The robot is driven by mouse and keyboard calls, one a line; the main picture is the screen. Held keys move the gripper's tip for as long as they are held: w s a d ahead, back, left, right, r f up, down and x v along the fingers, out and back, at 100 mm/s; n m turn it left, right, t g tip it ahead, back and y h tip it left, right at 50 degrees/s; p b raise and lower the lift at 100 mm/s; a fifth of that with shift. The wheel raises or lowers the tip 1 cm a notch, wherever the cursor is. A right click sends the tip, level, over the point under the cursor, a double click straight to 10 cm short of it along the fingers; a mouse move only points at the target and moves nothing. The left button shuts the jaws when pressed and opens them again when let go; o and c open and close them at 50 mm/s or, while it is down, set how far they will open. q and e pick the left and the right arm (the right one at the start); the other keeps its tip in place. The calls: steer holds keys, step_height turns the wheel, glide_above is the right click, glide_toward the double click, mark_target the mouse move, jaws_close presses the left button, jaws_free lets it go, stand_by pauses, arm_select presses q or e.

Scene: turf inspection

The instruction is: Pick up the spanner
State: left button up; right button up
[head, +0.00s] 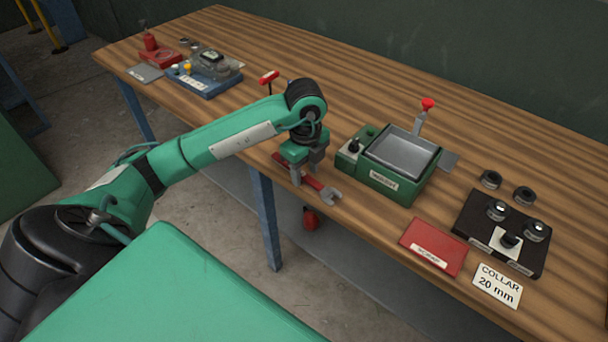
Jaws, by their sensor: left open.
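The spanner (329,195) lies near the front edge of the wooden bench, with a grey open-jaw head and a red handle. My left gripper (305,176) is over its handle, pointing down, with the fingers open and apart on either side of the handle. Part of the handle is hidden behind the gripper. I cannot tell whether the fingers touch it. My right gripper is not in the view.
A green box with a grey tray (402,152) stands just right of the spanner. Further right are a red plate (432,246), a black block with collars (480,235) and a "COLLAR 20 mm" card (497,285). A red-topped tool (269,78) stands behind my arm.

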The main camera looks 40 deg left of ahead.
arm_select(q)
steer(key=shift+f, duration=0.2)
jaws_close()
steer(key=shift+r, duration=0.15)
